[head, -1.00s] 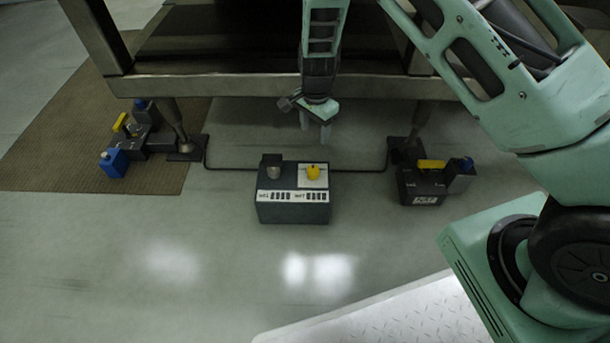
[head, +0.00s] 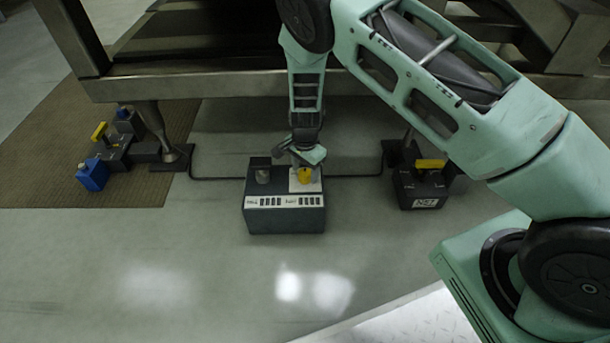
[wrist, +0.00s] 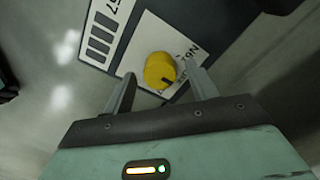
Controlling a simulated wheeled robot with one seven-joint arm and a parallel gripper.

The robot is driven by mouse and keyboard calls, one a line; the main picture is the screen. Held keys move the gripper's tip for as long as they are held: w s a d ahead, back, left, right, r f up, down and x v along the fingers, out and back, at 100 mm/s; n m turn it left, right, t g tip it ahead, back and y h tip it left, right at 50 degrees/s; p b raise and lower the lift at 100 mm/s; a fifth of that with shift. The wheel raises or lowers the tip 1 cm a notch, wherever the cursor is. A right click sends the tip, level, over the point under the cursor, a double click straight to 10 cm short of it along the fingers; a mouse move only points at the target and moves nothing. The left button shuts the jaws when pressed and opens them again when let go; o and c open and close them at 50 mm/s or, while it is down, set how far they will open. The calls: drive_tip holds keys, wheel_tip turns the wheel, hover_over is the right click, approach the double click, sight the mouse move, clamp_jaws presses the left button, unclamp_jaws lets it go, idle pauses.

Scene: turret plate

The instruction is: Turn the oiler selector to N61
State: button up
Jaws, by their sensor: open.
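The yellow selector knob (head: 305,176) sits on a white plate on top of the dark box (head: 284,222) in the middle of the floor. In the wrist view the knob (wrist: 158,66) has a dark mark on its lower right side. Lettering starting "N6" (wrist: 188,54) shows on the white plate (wrist: 140,45) right of the knob, partly hidden by a finger. My gripper (wrist: 160,76) is open, with one finger on each side of the knob's near end. I cannot tell whether they touch it. In the head view my gripper (head: 303,164) partly covers the knob.
A grey cylindrical knob (head: 262,176) stands on the same box, left of the yellow one. Another box with a yellow handle (head: 430,164) stands to the right, and blue and yellow fittings (head: 93,174) to the left. A metal frame beam (head: 220,84) runs behind and above.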

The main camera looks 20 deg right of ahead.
drive_tip(key=shift+f, duration=0.35)
drive_tip(key=c, duration=1)
